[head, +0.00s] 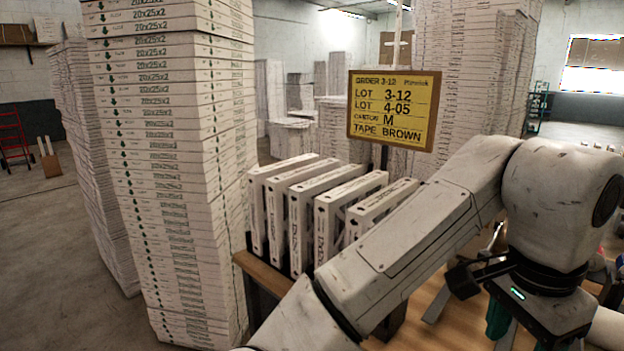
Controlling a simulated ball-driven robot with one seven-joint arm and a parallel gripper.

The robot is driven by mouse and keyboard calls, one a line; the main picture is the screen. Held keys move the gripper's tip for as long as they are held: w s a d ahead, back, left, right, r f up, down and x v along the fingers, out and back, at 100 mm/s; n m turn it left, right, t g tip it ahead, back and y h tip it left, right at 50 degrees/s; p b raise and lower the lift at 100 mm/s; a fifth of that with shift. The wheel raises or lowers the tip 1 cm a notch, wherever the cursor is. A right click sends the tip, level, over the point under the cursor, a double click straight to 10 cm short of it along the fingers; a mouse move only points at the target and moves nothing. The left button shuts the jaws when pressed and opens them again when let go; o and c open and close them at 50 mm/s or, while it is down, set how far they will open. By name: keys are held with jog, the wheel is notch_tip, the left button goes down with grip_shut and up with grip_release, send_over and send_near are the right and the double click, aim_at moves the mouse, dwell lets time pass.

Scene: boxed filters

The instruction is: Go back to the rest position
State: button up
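My arm reaches from the bottom centre up to the right, then bends down at a large white joint. Below that joint is the dark wrist housing with a small green light, and my gripper (512,325) is partly visible under it. Teal and dark parts show there, but the fingers are mostly hidden, so I cannot tell whether it is open or holds anything. It is low over the wooden table (455,325). Several white boxed filters (328,208) stand upright in a row in a rack, left of my arm.
A yellow order sign (393,108) stands behind the filters, reading lots 3-12 and 4-05, carton M, tape brown. A tall filter stack (172,150) rises close on the left, another (470,85) behind the sign. Open floor (45,270) lies far left, near a red hand truck (14,140).

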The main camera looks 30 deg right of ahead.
jog(key=w+d+f+n+t+h, duration=0.1)
jog(key=w+d+f+n+h, duration=0.25)
jog(key=d+n+h, duration=0.35)
notch_tip(320, 180, down, 9)
jog(key=w+d+n+t, duration=0.1)
jog(key=w+n+t, duration=0.15)
jog(key=n, duration=0.25)
jog(key=s+a+f+n+y, duration=0.2)
jog(key=s+a+f+n, duration=0.1)
jog(key=f, duration=0.5)
jog(key=s+a+f+n+g+y, duration=0.1)
jog(key=s+a+f+n+y, duration=0.2)
jog(key=s+a+f, duration=0.3)
jog(key=s+a+f+n+g+y, duration=0.1)
jog(key=s+a+f+n+y, duration=0.1)
jog(key=a+f, duration=0.6)
jog(key=shift+s+f+n+y, duration=0.4)
jog(key=shift+s+f+y, duration=0.3)
jog(key=shift+s, duration=0.55)
